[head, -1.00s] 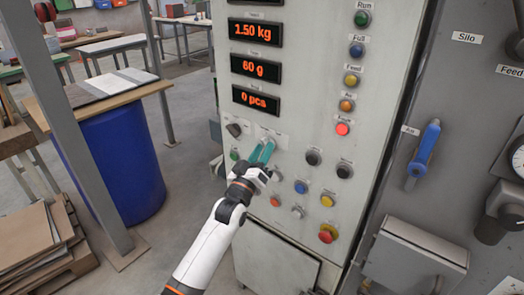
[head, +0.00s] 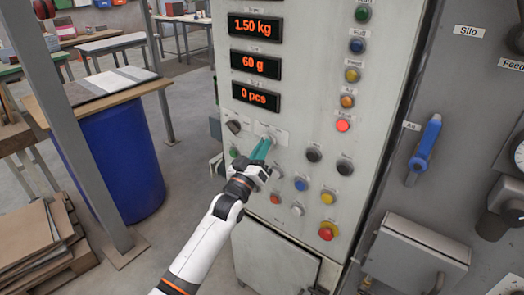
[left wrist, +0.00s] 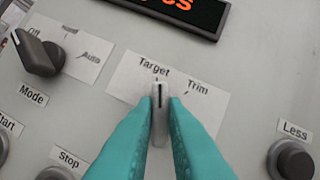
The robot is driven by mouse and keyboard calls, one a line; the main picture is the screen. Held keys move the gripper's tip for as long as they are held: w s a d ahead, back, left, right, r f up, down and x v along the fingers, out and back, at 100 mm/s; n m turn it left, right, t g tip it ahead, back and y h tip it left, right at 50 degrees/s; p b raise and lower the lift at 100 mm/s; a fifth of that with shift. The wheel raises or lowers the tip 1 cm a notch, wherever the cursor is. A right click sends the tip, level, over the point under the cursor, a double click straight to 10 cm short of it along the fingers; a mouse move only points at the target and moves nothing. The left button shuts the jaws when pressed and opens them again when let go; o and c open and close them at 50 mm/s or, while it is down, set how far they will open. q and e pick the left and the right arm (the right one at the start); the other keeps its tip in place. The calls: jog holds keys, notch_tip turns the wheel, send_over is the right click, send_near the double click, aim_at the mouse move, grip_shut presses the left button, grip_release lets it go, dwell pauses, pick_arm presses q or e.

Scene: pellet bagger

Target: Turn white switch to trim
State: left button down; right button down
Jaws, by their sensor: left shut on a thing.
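The white switch (left wrist: 159,113) is a narrow light knob with a dark line on it, in the left wrist view. Its line points up toward the word Target on the label plate (left wrist: 120,78); the word Trim is to the right. My left gripper (left wrist: 160,112) has a teal finger on each side of the knob and is shut on it. In the head view my left gripper (head: 262,150) is at the panel, and its fingers hide the knob. My right gripper is not in view.
The black Mode knob (left wrist: 39,54) is on the left of the switch. The Less button (left wrist: 291,159) is at the lower right. Several coloured buttons, such as the red one (head: 343,124), and displays (head: 256,64) surround it on the panel.

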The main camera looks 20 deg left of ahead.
pick_arm(q)
jog(key=shift+w+a+m+g+h+b, duration=0.1)
jog(key=shift+m+g+h+b, duration=0.4)
jog(key=shift+m+h, duration=1.45)
jog(key=shift+a+m+g+h+b, duration=0.1)
jog(key=shift+m+g+h+b, duration=0.4)
jog(key=shift+m, duration=2.8)
jog(key=shift+w+a+m+g+h+b, duration=0.1)
jog(key=shift+m+g+h+b, duration=0.4)
jog(key=shift+m+h, duration=1.45)
jog(key=shift+s+m+y, duration=0.1)
jog(key=shift+m+y, duration=0.4)
jog(key=shift+m, duration=0.4)
jog(key=c, duration=1.5)
grip_release()
jog(key=shift+o, duration=0.2)
